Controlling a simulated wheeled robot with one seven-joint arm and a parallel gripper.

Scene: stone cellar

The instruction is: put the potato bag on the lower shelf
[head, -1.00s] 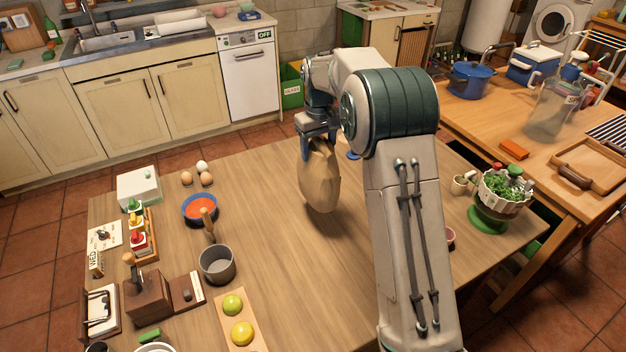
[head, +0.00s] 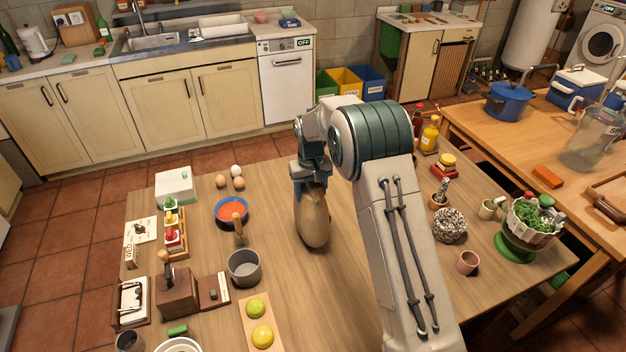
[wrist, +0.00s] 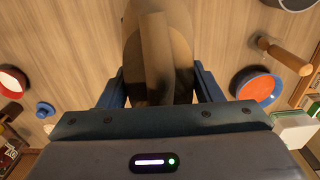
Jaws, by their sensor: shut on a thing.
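The potato bag (head: 313,222) is a brown paper sack. My gripper (head: 311,192) is shut on its top, and the bag hangs upright from it over the middle of the wooden table (head: 330,290). Whether its bottom touches the table is hard to tell. In the wrist view the bag (wrist: 158,50) sits between the two blue fingers of my gripper (wrist: 160,88). No lower shelf can be made out for certain in these views.
Left of the bag are a grey pot (head: 244,268), a blue bowl (head: 231,211) and several eggs. A second table (head: 520,135) lies beyond.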

